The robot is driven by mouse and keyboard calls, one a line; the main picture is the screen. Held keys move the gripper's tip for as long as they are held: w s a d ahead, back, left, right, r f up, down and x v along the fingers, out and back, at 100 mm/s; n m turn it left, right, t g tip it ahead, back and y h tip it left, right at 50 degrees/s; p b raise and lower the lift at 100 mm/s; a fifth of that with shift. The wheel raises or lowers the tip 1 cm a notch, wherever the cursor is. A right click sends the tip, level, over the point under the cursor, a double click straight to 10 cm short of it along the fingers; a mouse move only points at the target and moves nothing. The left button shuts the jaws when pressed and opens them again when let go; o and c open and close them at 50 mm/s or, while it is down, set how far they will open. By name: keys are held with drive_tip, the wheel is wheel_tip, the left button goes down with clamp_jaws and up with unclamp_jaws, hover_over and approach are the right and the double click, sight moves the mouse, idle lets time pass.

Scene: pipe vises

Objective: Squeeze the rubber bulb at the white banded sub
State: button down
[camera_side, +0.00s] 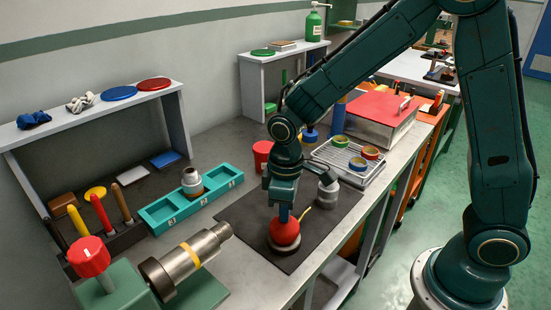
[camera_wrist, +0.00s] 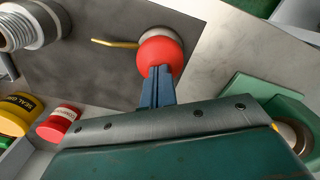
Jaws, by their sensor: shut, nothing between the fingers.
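A red rubber bulb (camera_side: 285,233) with a dark base and a thin yellow spout (camera_side: 305,214) stands on the dark mat (camera_side: 336,211). The bulb also shows in the wrist view (camera_wrist: 160,57), with its spout (camera_wrist: 113,43) pointing left. A grey metal sub (camera_side: 328,194) stands on the mat behind the bulb; in the wrist view it shows threads and a pale band (camera_wrist: 38,22) at the upper left. My gripper (camera_side: 284,214) points down over the bulb's top, its blue fingers (camera_wrist: 157,84) shut together. I cannot tell whether the fingertips touch the bulb.
A yellow-banded pipe (camera_side: 190,258) lies in a green vise at the front left. A red can (camera_side: 262,155) and a wire rack (camera_side: 335,155) with tape rolls stand behind.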

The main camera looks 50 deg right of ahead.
drive_tip(key=shift+r, duration=1.35)
drive_tip(key=shift+f, duration=1.15)
idle(0.9)
drive_tip(key=shift+r, duration=1.15)
drive_tip(key=shift+r, duration=0.1)
wheel_tip(320, 180, up, 6)
drive_tip(key=shift+f, duration=0.1)
idle(0.8)
